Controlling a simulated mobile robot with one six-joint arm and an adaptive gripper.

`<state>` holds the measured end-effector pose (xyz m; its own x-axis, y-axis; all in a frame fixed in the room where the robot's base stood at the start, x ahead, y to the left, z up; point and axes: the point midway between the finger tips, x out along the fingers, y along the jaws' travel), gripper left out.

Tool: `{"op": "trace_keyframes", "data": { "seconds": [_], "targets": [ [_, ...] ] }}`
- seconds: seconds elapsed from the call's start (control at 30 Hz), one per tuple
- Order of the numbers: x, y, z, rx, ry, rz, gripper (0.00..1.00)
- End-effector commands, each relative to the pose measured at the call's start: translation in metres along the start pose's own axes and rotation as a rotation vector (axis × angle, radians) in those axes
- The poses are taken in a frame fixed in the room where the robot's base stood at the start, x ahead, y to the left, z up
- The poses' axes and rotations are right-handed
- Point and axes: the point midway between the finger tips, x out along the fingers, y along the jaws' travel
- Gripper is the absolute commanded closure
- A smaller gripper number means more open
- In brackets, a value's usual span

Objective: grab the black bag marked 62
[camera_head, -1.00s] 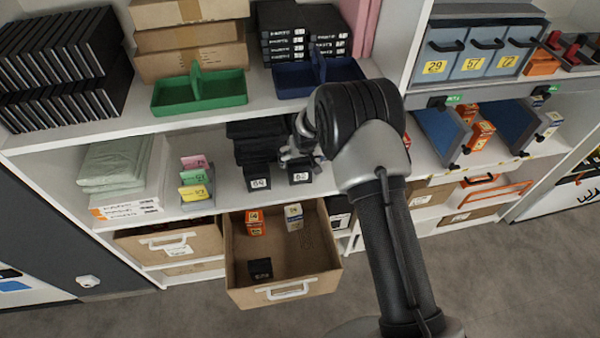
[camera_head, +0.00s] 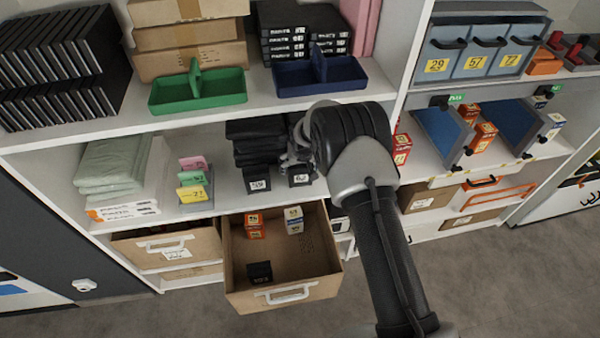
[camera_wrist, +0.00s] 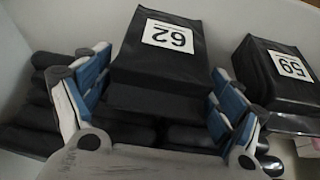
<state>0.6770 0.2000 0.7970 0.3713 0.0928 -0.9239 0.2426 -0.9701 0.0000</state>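The black bag marked 62 (camera_wrist: 160,48) lies on top of a pile of black bags in the wrist view, its white label upside down there. In the head view its label end (camera_head: 299,179) shows at the front of the middle shelf, the rest partly hidden by my gripper (camera_head: 294,155). My gripper (camera_wrist: 163,98) is open, with one blue-padded finger on each side of the bag. Both fingers are close to its sides; I cannot tell if they touch. A black bag marked 59 (camera_wrist: 285,70) lies beside it on another pile.
An open brown drawer (camera_head: 236,268) with several small boxes stands below the bags. The shelf board above holds a blue caddy (camera_head: 318,80) and a green caddy (camera_head: 198,95). Coloured cards (camera_head: 192,180) stand to the left. The floor in front is clear.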

Motion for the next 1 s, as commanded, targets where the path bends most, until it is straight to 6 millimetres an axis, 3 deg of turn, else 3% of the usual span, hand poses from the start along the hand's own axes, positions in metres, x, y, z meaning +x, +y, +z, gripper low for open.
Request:
{"op": "trace_keyframes", "data": {
  "seconds": [0.5, 1.0],
  "targets": [
    [-0.0003, 0.0, -0.0003, 0.0, 0.001, 0.0, 0.52],
    [-0.0094, 0.0015, -0.0042, 0.001, 0.002, 0.0, 0.52]
  ]
}}
